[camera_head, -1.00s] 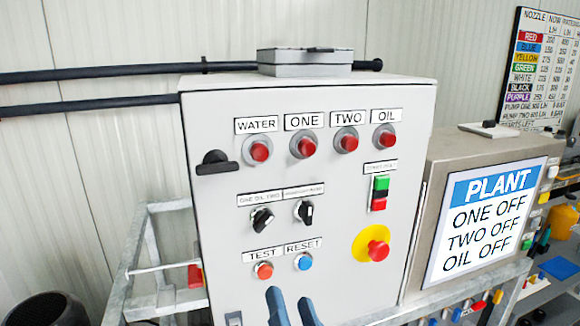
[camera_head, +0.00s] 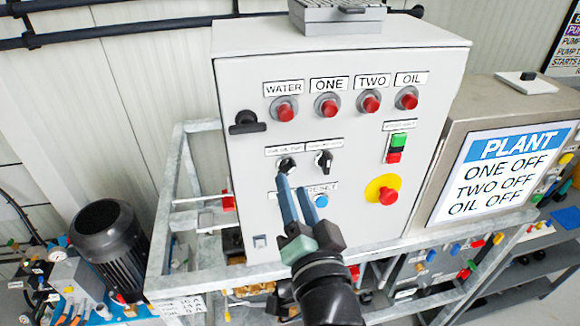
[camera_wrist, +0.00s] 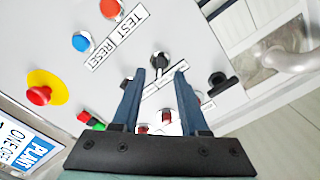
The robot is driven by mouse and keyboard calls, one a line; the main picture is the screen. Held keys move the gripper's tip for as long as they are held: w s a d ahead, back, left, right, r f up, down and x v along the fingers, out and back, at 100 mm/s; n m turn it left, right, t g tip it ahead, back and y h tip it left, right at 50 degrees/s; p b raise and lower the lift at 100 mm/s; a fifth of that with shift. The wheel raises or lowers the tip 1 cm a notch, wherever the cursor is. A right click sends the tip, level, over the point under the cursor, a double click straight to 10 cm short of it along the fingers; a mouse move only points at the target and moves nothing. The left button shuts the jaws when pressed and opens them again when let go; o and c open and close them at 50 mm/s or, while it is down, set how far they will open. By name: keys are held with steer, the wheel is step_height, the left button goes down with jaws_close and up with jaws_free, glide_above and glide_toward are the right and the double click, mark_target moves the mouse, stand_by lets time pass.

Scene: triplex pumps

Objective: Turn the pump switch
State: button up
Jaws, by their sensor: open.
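A light grey control panel (camera_head: 250,100) fills the middle of the head view. On it are two black rotary switches. The left switch (camera_head: 287,165) is under a label reading "ONE OIL TWO"; the right switch (camera_head: 324,160) is beside it. My gripper (camera_head: 294,183), with two blue fingers, is open and points at the left switch, whose lower part the fingertips partly hide. In the wrist view, a black switch knob (camera_wrist: 160,61) shows between and just beyond the fingertips (camera_wrist: 160,74), with gaps on both sides. I cannot tell whether a finger touches it.
Red WATER, ONE, TWO and OIL knobs sit above. A yellow-backed red stop button (camera_head: 387,191) is at lower right, a blue RESET button (camera_head: 321,201) close to my fingers. A black door handle (camera_head: 245,122) protrudes at left. A metal frame (camera_head: 215,285) runs below the panel.

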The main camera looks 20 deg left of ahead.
mark_target(287, 174)
steer(key=shift+p+x, duration=0.45)
steer(key=shift+x, duration=1.25)
jaws_close()
